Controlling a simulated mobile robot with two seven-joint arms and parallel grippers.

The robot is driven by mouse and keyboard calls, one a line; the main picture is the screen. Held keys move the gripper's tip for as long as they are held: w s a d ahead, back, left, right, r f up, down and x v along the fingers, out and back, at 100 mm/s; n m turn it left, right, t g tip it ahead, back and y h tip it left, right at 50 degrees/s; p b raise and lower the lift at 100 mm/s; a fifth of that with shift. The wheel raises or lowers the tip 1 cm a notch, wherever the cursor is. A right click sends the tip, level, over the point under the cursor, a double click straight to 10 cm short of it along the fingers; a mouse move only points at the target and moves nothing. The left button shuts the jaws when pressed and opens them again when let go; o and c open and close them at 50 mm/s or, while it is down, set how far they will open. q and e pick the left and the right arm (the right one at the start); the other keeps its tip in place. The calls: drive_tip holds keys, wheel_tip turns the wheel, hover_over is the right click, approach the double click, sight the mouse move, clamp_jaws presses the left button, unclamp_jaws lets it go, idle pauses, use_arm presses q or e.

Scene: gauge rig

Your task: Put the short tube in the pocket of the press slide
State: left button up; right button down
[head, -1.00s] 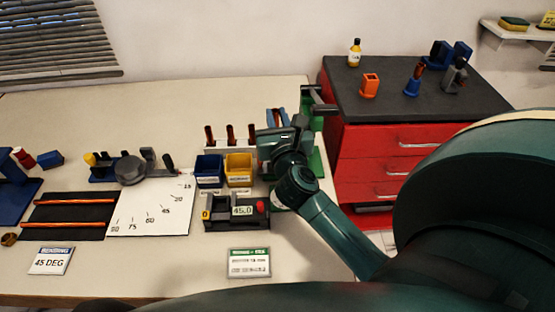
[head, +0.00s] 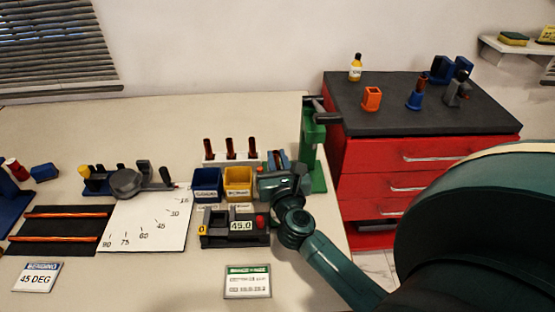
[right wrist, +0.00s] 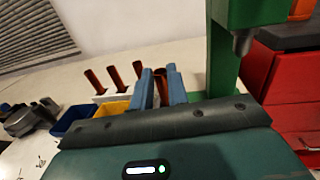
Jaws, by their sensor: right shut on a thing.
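My right gripper (head: 276,158) is beside the green press (head: 314,150), on its left side. In the right wrist view its two blue fingers (right wrist: 160,85) are shut on a brown-orange tube (right wrist: 160,84). My left gripper is not in view.
A white rack (head: 240,161) holds three brown tubes behind a blue bin (head: 207,184) and a yellow bin (head: 238,183). A dark gauge block (head: 220,240) with a display stands in front. A red cabinet (head: 400,155) is to the right.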

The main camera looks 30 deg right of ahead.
drive_tip(key=c, duration=1.4)
unclamp_jaws()
drive_tip(key=shift+o, duration=0.2)
drive_tip(key=shift+r, duration=0.1)
drive_tip(key=b+v, duration=0.2)
drive_tip(key=v, duration=1)
